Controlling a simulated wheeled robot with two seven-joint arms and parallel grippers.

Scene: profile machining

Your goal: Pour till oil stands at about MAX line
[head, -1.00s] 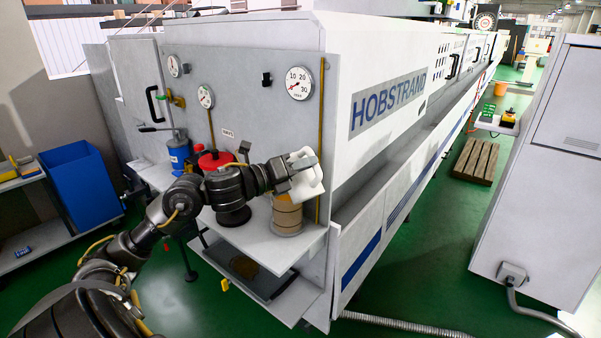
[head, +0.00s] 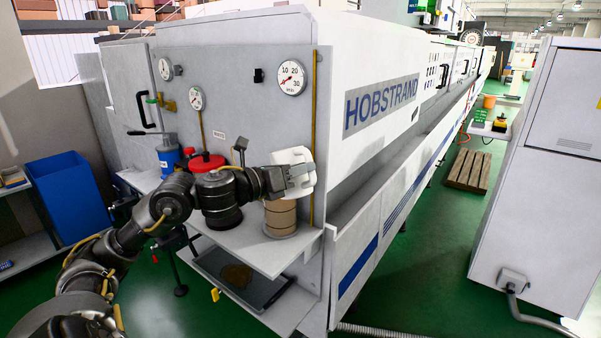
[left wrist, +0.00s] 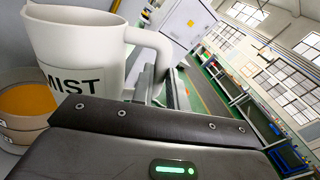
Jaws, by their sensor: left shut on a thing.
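My left gripper (head: 292,180) is shut on a white jug (head: 296,160). In the left wrist view the jug (left wrist: 75,45) is marked "MIST", and its handle is toward the gripper. A tan cylindrical vessel (head: 280,216) with a pale base stands on the machine's shelf, just below the jug. In the left wrist view amber oil (left wrist: 24,98) shows in the round vessel beside the jug. No falling stream is visible. I cannot make out a MAX line or the jug's exact tilt. My right gripper is out of view.
A red-topped container (head: 206,162) and a blue pump can (head: 168,158) stand left of the vessel, partly behind my arm. The machine's front panel carries gauges (head: 291,78). A lower shelf (head: 240,285) holds a dark tray.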

